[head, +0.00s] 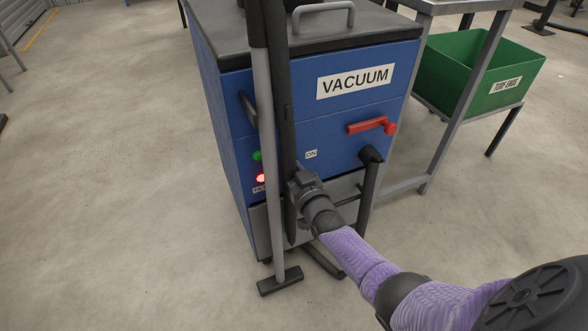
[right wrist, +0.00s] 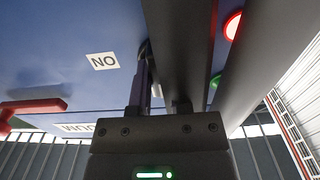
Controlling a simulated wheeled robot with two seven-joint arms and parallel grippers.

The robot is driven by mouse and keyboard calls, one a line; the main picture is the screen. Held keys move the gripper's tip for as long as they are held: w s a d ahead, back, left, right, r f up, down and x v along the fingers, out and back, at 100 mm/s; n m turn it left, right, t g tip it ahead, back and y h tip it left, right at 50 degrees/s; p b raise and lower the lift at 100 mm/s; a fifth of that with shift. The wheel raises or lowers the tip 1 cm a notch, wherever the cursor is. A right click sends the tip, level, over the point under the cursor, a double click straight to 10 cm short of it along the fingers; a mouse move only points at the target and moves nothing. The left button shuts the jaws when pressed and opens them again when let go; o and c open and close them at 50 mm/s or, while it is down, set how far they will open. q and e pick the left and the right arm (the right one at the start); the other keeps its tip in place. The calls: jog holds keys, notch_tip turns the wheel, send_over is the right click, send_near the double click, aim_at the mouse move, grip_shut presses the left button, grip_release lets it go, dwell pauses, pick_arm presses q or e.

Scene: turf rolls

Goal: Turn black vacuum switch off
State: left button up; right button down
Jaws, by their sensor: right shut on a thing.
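The blue vacuum cabinet (head: 340,115) stands in the middle of the head view. My right gripper (head: 293,183) is at its front panel, below and left of the small ON label (head: 311,154). In the right wrist view, one finger (right wrist: 141,85) reaches a dark part, apparently the black switch (right wrist: 145,48), beside the ON label (right wrist: 103,61). The gripper is shut on it, though the black hose (right wrist: 180,45) hides the other finger and much of the contact. A red light (head: 261,178) glows, with a green light (head: 257,156) above it. My left gripper is out of view.
A grey wand (head: 264,130) and the hose stand upright just left of my right gripper. A red lever (head: 371,126) sits on the panel's right, above another black hose (head: 369,185). A green bin (head: 478,70) is on a stand at right. The left floor is clear.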

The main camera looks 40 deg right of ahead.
jog(key=shift+f, duration=0.1)
jog(key=c, duration=0.6)
grip_release()
jog(key=shift+o, duration=0.2)
jog(key=shift+s, duration=0.25)
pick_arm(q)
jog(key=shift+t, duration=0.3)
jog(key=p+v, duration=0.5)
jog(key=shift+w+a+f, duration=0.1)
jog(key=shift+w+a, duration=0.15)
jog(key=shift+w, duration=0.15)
pick_arm(e)
jog(key=v, duration=0.9)
jog(key=shift+s, duration=0.25)
